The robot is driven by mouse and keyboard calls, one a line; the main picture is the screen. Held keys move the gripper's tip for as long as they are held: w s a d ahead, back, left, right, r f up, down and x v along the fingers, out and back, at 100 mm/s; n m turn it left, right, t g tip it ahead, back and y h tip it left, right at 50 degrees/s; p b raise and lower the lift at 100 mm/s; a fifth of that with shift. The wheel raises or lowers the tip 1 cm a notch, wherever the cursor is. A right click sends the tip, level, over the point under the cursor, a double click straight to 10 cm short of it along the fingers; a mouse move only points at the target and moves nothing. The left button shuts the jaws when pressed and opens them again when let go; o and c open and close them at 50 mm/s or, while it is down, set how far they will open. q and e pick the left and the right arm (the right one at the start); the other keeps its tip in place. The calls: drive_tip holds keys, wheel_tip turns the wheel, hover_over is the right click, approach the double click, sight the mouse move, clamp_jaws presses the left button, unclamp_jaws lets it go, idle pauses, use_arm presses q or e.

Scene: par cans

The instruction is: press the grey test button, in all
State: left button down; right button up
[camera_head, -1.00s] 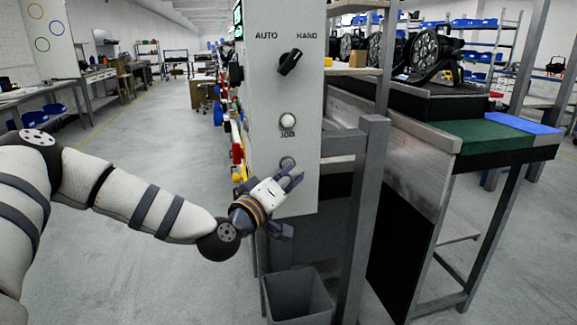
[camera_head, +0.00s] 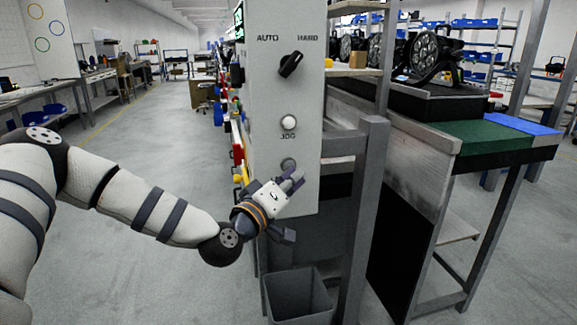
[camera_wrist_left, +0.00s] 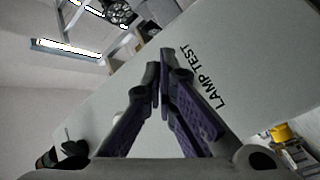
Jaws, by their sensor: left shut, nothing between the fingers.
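The grey test button (camera_head: 288,164) is the lower round button on the light grey control panel (camera_head: 265,90), below the JOG label. My left gripper (camera_head: 296,179) is just below and in front of it, with its fingers together and empty. I cannot tell from the head view whether the fingertips touch the panel. In the left wrist view the shut fingertips (camera_wrist_left: 159,85) point at the panel beside the LAMP TEST label (camera_wrist_left: 207,78); the button does not show there and may be behind the fingers. My right gripper is not in view.
A white button (camera_head: 288,122) and a black AUTO/HAND selector knob (camera_head: 291,63) sit above on the panel. A grey metal post (camera_head: 368,220) stands close right of it. A grey bin (camera_head: 298,297) is below. The floor to the left is open.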

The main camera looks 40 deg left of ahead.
use_arm(q)
drive_tip(key=s+d, duration=0.3)
drive_tip(key=d, duration=0.1)
drive_tip(key=shift+s+p, duration=0.2)
drive_tip(key=shift+p, duration=0.2)
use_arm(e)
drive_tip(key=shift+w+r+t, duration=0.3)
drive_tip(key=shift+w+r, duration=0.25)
use_arm(q)
drive_tip(key=s+d+f+m+g+h, duration=0.3)
drive_tip(key=s+d+f+g, duration=0.3)
drive_tip(key=f, duration=0.6)
drive_tip(key=s+d+f+m+g+h, duration=0.2)
drive_tip(key=s+d+f+m+g, duration=0.15)
drive_tip(key=s+d+f, duration=0.65)
drive_tip(key=s+a+f+m+g, duration=0.25)
drive_tip(key=s+f+g, duration=0.35)
drive_tip(key=s+f, duration=0.5)
drive_tip(key=s+a+g+y, duration=0.1)
drive_tip(key=s+a+g, duration=0.1)
drive_tip(key=s, duration=0.6)
drive_tip(key=s+a+m+g+y, duration=0.1)
drive_tip(key=s+a+g+y, duration=0.1)
drive_tip(key=s, duration=0.7)
drive_tip(key=shift+s+a+r+g+y, duration=0.2)
drive_tip(key=shift+a+r+g+y, duration=0.15)
drive_tip(key=shift+a+g, duration=0.55)
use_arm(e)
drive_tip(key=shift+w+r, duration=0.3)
